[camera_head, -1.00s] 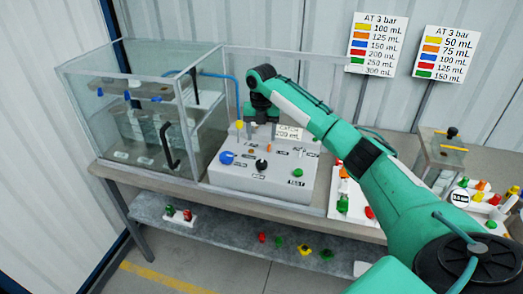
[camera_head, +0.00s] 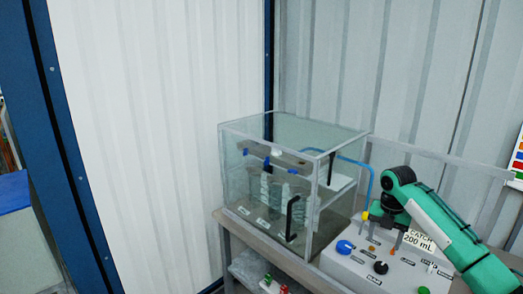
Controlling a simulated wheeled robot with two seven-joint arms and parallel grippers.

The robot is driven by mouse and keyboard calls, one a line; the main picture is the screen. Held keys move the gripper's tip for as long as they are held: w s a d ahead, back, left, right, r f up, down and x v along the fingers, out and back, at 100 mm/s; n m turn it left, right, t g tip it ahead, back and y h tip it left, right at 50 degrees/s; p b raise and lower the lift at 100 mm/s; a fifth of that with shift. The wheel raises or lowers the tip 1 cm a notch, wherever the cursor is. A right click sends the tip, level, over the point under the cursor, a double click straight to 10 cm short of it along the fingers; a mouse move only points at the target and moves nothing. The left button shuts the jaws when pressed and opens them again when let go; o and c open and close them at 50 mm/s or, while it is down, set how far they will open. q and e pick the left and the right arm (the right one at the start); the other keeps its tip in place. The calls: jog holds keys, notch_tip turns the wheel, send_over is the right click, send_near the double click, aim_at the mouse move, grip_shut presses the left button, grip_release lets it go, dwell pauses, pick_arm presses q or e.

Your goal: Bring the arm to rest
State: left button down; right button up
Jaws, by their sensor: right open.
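My right arm (camera_head: 445,225), green with dark joints, comes in from the right edge and bends down over the control box. My right gripper (camera_head: 376,217) is small and dark at its end, above the back left part of the box, and is open. A yellow piece (camera_head: 365,215) shows right beside it; I cannot tell whether they touch. The white control box (camera_head: 352,268) has a blue knob (camera_head: 344,247), a black knob (camera_head: 381,267) and a "BATCH 200 mL" sign (camera_head: 419,240), partly covered by my arm. My left gripper is not in view.
A clear glass case (camera_head: 240,180) with a black handle (camera_head: 292,217) stands left of the box on the bench (camera_head: 236,223). Small red and green parts (camera_head: 268,280) lie on the shelf below. A blue-framed wall is at left.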

jog(key=s+a+f+m+t, duration=0.1)
jog(key=s+a+f+m, duration=0.2)
jog(key=s+a+f, duration=0.5)
jog(key=s+a+f+m, duration=0.45)
jog(key=a+f, duration=0.35)
jog(key=f, duration=0.2)
jog(key=s+a+f+m+t+y, duration=0.1)
jog(key=s+a+f+m, duration=0.15)
jog(key=s+m, duration=0.45)
jog(key=s+a+f+m+t+y, duration=0.1)
jog(key=s+a+m, duration=0.2)
jog(key=s, duration=0.8)
jog(key=s+d+r+m+h, duration=0.1)
jog(key=s+d+r+m, duration=0.1)
jog(key=s+m, duration=0.3)
jog(key=s+d+r+m+h, duration=0.1)
jog(key=s+d+m, duration=0.1)
jog(key=s+m, duration=0.3)
notch_tip(320, 180, down, 29)
jog(key=n, duration=0.2)
jog(key=s+d+f+g, duration=0.2)
jog(key=s+f, duration=1.8)
jog(key=f, duration=0.1)
jog(key=shift+s+d+f, duration=0.3)
jog(key=shift+s+d, duration=0.1)
